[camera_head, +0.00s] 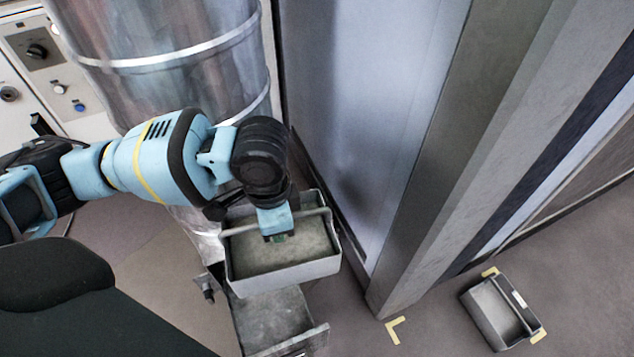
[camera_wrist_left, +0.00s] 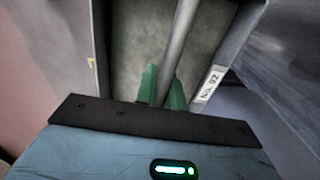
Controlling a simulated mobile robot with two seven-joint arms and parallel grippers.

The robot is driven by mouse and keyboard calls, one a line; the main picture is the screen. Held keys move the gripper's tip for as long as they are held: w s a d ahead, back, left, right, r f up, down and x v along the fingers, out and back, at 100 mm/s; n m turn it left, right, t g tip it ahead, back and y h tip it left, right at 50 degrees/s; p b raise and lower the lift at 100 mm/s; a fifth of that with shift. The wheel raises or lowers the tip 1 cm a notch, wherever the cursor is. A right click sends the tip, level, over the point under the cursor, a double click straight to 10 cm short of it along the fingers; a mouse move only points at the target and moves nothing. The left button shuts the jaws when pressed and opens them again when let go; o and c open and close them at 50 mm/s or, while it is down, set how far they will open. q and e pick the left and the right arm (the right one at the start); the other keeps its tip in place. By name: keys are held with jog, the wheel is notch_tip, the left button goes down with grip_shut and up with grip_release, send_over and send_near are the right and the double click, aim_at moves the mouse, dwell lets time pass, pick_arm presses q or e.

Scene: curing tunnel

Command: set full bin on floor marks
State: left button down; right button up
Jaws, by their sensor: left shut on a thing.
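A grey bin (camera_head: 288,282) with a bar handle (camera_wrist_left: 181,40) is full of grey powdery material in the head view. My left gripper (camera_head: 278,237) is shut on the handle; its green fingers (camera_wrist_left: 164,88) sit either side of the bar in the left wrist view. A label reading "No. 92" (camera_wrist_left: 211,84) is on the bin's rim. The bin is over a metal ledge (camera_head: 275,318); I cannot tell if it touches. Yellow floor marks (camera_head: 396,329) show at the lower right, with others at a second bin (camera_head: 492,322). My right gripper is not in view.
The second grey bin, with a handle and white label, stands on the floor between yellow corner marks (camera_head: 490,271). A tall metal panel (camera_head: 365,120) and post (camera_head: 450,160) stand between the held bin and that bin. A metal drum (camera_head: 170,60) is behind my arm.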

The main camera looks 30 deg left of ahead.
aim_at(278, 245)
pick_arm(q)
notch_tip(278, 245, up, 10)
jog(key=s+n, duration=0.1)
jog(key=n, duration=0.8)
jog(key=shift+s+r+n, duration=0.25)
jog(key=shift+s+n, duration=0.05)
jog(key=shift+s, duration=0.05)
